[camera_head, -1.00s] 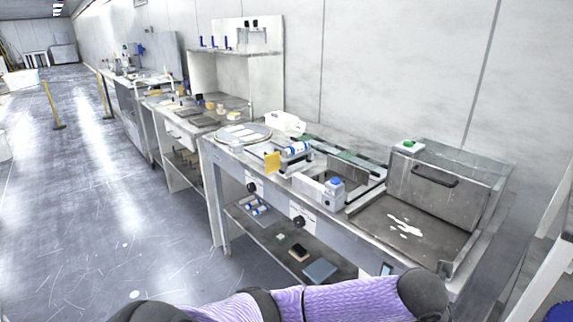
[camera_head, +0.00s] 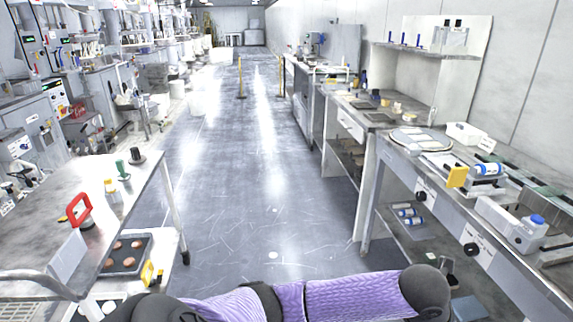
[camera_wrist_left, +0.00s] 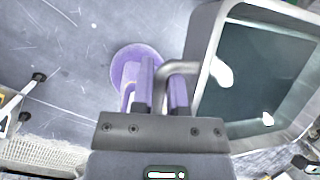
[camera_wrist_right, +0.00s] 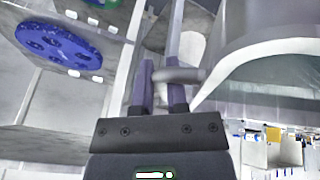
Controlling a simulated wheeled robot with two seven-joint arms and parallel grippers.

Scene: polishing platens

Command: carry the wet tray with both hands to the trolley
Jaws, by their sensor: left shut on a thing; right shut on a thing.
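The wet tray (camera_wrist_left: 255,80) is grey with a dark inside and pale wet patches; it fills the right of the left wrist view. Its rim also shows in the right wrist view (camera_wrist_right: 262,62). My left gripper (camera_wrist_left: 160,90) is shut on the bent metal handle at one end. My right gripper (camera_wrist_right: 160,82) is shut on the other handle. The tray and both grippers are out of the head view, where only my purple-sleeved arm crosses the bottom. A wheeled table (camera_head: 75,205) at the left, perhaps the trolley, bears several things.
On that table are a red-handled tool (camera_head: 79,211), a green-topped tool (camera_head: 122,168) and bottles. A dark tray of round brown pieces (camera_head: 126,254) sits at its side. A long bench (camera_head: 440,180) runs along the right. Open floor (camera_head: 235,170) lies between.

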